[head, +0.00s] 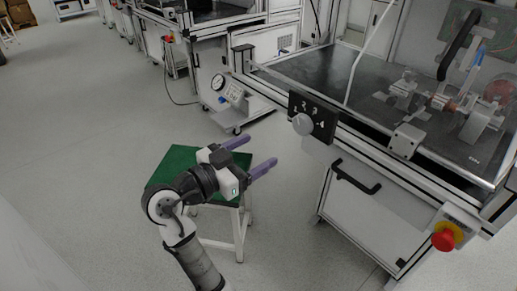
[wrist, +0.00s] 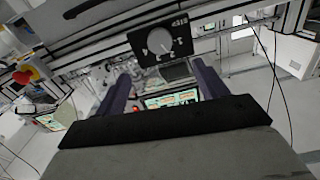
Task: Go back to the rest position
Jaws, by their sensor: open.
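My gripper (head: 262,150) is open, with two purple fingers spread apart and nothing visible between them. It is held out above the green-topped stool (head: 172,164) in the head view and points right, toward the workbench. My arm rises from the bottom of the picture and bends at the wrist. In the wrist view the two fingers of my gripper (wrist: 163,75) frame the bench front, with the black dial panel (wrist: 160,43) beyond them. The gripper is apart from the bench.
The workbench (head: 340,80) on the right carries a dial plate with a grey knob (head: 303,124), a handle (head: 356,177) and a red emergency button (head: 444,240). A small gauge cart (head: 236,105) stands behind the stool. Floor at left (head: 80,120) is clear.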

